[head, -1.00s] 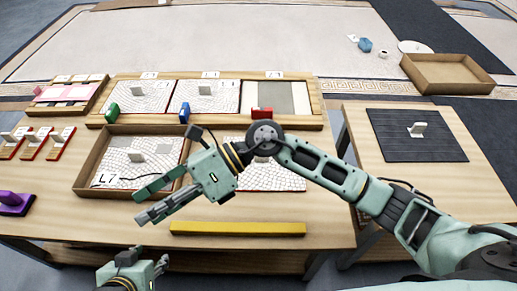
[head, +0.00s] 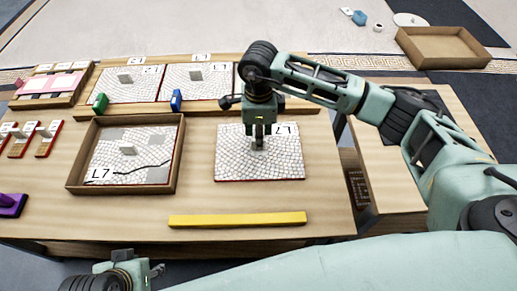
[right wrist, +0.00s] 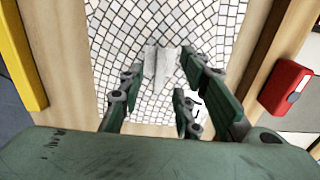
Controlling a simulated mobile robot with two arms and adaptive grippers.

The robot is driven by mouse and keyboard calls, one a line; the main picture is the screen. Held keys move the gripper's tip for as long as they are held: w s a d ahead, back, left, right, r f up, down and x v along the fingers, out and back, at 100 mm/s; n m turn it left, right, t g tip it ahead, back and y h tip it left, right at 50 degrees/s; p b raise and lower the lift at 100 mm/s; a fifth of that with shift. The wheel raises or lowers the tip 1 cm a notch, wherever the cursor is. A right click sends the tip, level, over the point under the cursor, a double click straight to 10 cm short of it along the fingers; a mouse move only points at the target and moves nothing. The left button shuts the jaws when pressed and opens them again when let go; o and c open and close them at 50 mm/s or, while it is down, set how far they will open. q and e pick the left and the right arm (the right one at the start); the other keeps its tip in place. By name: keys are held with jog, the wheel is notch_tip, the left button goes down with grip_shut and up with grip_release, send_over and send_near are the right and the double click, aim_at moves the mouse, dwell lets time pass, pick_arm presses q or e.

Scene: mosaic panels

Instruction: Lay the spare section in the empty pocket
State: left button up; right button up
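The spare section (head: 235,165), a white cobbled mosaic panel with red edges, lies flat on the table, right of the tray. It fills the middle of the right wrist view (right wrist: 120,40). Its pale upright handle (right wrist: 158,65) stands between the spread fingers of my right gripper (right wrist: 167,72), with gaps visible. In the head view my right gripper (head: 259,140) points down over the handle. The empty pocket in the rear frame (head: 140,108) is hidden behind my right arm. My left gripper (head: 155,271) is low at the bottom edge; its finger opening is unclear.
A brown tray (head: 72,172) holds a cracked panel (head: 140,140) marked L7 with grey patches. A yellow bar (head: 238,220) lies in front. Green (head: 100,102) and blue (head: 176,99) blocks stand at the frame. A red block (right wrist: 288,88) shows in the right wrist view.

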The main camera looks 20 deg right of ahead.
notch_tip(320, 180, down, 4)
jog(key=shift+r, duration=0.25)
grip_shut()
jog(key=shift+w+r, duration=0.1)
dwell(0.4)
